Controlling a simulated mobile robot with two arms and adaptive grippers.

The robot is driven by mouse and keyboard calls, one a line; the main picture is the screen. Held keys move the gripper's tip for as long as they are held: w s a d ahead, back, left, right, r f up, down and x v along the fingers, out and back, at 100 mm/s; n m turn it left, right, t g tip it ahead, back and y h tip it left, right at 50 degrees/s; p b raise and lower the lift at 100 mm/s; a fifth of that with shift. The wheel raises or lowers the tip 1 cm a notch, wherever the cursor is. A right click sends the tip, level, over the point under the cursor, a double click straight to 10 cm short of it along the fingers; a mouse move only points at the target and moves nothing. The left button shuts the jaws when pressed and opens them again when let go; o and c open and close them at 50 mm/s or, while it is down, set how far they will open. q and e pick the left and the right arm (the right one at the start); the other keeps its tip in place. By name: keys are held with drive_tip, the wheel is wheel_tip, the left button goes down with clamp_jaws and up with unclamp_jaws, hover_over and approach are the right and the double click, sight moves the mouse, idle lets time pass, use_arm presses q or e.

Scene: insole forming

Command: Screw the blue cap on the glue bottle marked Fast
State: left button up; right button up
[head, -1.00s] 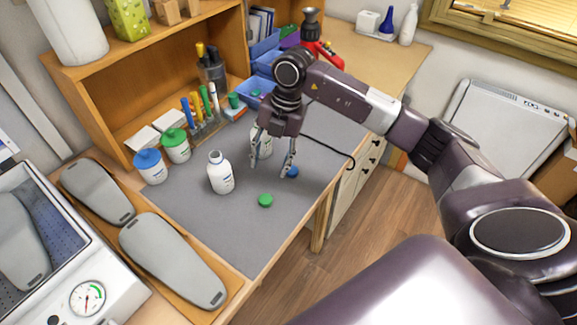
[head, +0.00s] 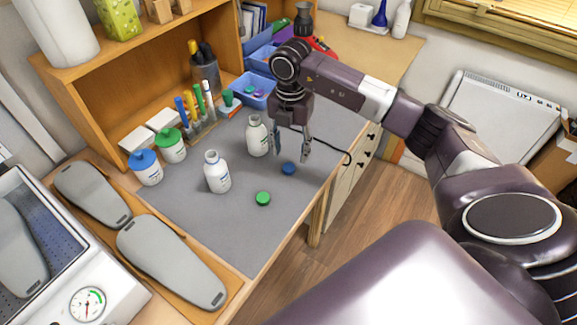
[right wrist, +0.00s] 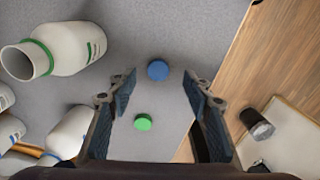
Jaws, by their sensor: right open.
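The blue cap (head: 289,168) lies on the grey mat, below my right gripper (head: 292,156). In the right wrist view the blue cap (right wrist: 158,70) shows beyond the open, empty fingers (right wrist: 158,95), roughly in line with the gap between them. Two uncapped white bottles stand on the mat. The front bottle (head: 217,173) has blue print; the rear bottle (head: 257,137) is just left of my gripper and shows a green neck ring in the right wrist view (right wrist: 75,48). I cannot read which is marked Fast. My left gripper is out of view.
A green cap (head: 263,198) lies near the mat's front edge. Grey insole forms (head: 170,262) lie at front left. A black cable runs behind my gripper.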

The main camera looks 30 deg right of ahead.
sight(289, 167)
drive_tip(key=shift+s+a+f, duration=0.1)
drive_tip(key=f+p, duration=0.1)
drive_tip(key=f, duration=0.2)
drive_tip(key=f+p, duration=0.1)
drive_tip(key=shift+a+f+p, duration=0.15)
drive_tip(key=shift+a+p, duration=0.1)
drive_tip(key=shift+p, duration=0.1)
drive_tip(key=shift+f, duration=0.35)
drive_tip(key=c, duration=0.8)
